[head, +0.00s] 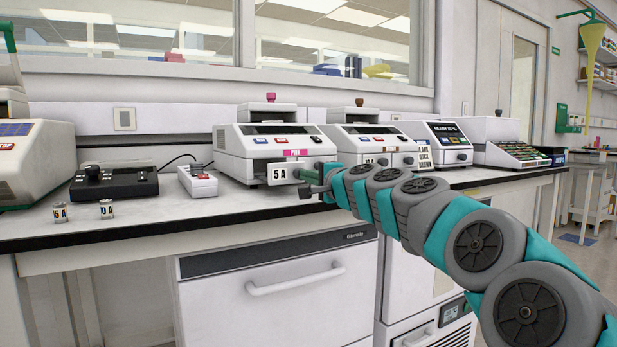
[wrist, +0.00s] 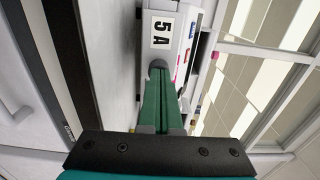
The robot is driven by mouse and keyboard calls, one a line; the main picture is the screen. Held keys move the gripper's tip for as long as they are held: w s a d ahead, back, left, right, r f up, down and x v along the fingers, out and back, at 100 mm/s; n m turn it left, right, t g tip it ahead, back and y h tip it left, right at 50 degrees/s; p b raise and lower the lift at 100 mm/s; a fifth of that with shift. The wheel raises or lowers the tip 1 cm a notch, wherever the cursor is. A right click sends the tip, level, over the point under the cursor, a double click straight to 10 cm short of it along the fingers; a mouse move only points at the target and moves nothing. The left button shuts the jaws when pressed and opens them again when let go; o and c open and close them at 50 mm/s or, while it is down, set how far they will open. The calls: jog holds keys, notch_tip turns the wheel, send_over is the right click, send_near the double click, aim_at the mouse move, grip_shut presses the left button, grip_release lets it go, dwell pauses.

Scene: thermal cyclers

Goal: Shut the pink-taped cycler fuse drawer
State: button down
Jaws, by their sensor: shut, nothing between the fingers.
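The pink-taped cycler (head: 236,142) is a white box on the bench with a pink label (head: 295,152) on its front. A white plate marked 5 A (head: 277,173) is low on its front; I take it as the fuse drawer's face. How far the drawer stands out is unclear. My gripper (head: 303,183) is shut and empty, just right of the 5 A plate. In the wrist view, my green fingers (wrist: 160,85) point at the cycler front beside the 5 A plate (wrist: 162,33). Contact cannot be told; the fingers hide part of the front.
A similar cycler (head: 350,140) stands close on the right, with my arm across its front. A small white device (head: 197,181) and a black device (head: 115,185) are to the left. Two small 5 A pieces (head: 106,209) stand near the bench's front edge.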

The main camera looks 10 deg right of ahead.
aim_at(287, 168)
jog(key=p+x, duration=0.3)
jog(key=x, duration=0.8)
jog(key=shift+w, duration=0.3)
jog(key=shift+r, duration=0.1)
jog(key=shift+s+r, duration=0.1)
